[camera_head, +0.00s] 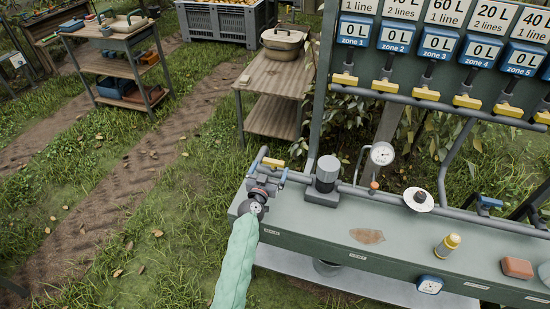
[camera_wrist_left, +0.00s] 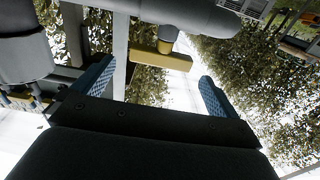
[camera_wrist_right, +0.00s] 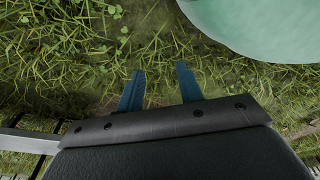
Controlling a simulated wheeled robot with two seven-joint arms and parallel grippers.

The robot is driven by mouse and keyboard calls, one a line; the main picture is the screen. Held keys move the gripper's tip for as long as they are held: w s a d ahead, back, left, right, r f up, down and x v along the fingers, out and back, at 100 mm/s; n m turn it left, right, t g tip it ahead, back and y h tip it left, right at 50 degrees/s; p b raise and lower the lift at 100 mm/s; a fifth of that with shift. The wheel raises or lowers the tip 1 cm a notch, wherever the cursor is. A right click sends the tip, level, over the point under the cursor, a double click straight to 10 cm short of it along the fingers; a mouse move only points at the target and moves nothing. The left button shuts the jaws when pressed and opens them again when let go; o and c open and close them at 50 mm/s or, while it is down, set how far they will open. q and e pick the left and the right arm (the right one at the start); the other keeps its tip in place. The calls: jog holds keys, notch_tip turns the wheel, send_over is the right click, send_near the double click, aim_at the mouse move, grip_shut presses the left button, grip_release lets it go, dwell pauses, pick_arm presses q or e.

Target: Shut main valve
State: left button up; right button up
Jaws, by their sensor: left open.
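The main valve is probably the one with the yellow lever (camera_head: 272,162) at the left end of the bench pipe. My left gripper (camera_head: 267,174) is open just in front of it, and part of the valve is hidden behind the gripper. In the left wrist view, the yellow lever (camera_wrist_left: 160,66) lies crosswise under a grey pipe, between and beyond the two blue fingers (camera_wrist_left: 155,82). I see no contact with it. My right gripper (camera_wrist_right: 160,68) shows only in its own wrist view, with its fingers apart and empty over grass.
The green bench (camera_head: 330,228) carries a grey filter housing (camera_head: 327,172), a pressure gauge (camera_head: 382,154), a blue-handled valve (camera_head: 488,202) and a yellow bottle (camera_head: 447,245). A board with several yellow zone valves (camera_head: 425,93) stands behind. Open grass lies to the left.

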aim_at(273, 163)
pick_arm(q)
jog(key=p+x, duration=0.1)
jog(key=x, duration=0.4)
jog(key=shift+w, duration=0.2)
jog(key=shift+w+d, duration=0.25)
jog(key=shift+w, duration=0.4)
pick_arm(e)
jog(key=shift+s+d+f, duration=0.15)
jog(key=shift+s, duration=0.55)
jog(key=shift+s+d+f, duration=0.1)
jog(key=shift+s+d, duration=0.05)
jog(key=shift+s, duration=0.5)
pick_arm(q)
jog(key=c, duration=1)
pick_arm(e)
jog(key=shift+f, duration=0.1)
